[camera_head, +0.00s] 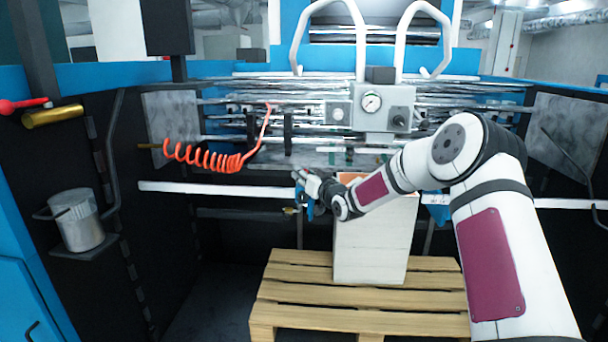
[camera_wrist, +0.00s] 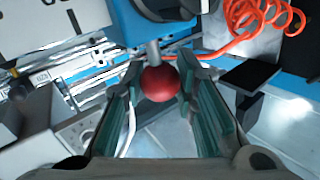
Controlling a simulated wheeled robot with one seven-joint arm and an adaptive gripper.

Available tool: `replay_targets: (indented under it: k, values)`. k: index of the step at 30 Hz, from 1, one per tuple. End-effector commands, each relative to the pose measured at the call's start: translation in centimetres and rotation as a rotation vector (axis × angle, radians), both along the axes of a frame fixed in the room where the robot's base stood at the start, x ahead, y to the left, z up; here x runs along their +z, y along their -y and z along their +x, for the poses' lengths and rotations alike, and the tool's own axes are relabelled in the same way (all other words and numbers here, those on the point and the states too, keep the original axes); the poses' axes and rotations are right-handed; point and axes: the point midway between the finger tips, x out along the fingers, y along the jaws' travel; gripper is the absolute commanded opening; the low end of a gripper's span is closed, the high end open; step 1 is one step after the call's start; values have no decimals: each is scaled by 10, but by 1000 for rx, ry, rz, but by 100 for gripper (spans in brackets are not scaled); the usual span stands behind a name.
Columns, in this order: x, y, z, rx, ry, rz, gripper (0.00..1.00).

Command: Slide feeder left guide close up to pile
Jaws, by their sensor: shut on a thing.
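The pile (camera_head: 372,240) is a tall white stack standing upright on a wooden pallet. The left guide (camera_head: 309,207) shows as a small blue part at the pile's left side, partly hidden by my gripper (camera_head: 303,184). In the wrist view, a red ball knob (camera_wrist: 159,84) on a short grey stem joins the guide's blue block (camera_wrist: 160,25). My gripper (camera_wrist: 158,82) has its green-padded fingers on both sides of this knob and is shut on it. I cannot tell the exact gap between guide and pile.
The wooden pallet (camera_head: 300,290) lies under the pile. Another blue part (camera_head: 437,210) is at the pile's right. A white bar (camera_head: 215,188) runs across behind. A coiled orange hose (camera_head: 205,160) hangs at left, and a gauge box (camera_head: 370,108) stands above the pile.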

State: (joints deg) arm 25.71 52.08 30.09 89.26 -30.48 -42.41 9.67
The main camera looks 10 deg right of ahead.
Motion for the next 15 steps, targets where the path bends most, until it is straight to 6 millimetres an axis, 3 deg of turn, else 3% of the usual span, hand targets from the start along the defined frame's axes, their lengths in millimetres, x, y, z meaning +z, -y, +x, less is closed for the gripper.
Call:
replay_targets:
  k: [4,9,15]
  values:
    - [0,19,-5,-5,1,-2,0]
    - [1,57,-17,-7,2,-1,0]
    - [1,77,-24,-3,1,-2,0]
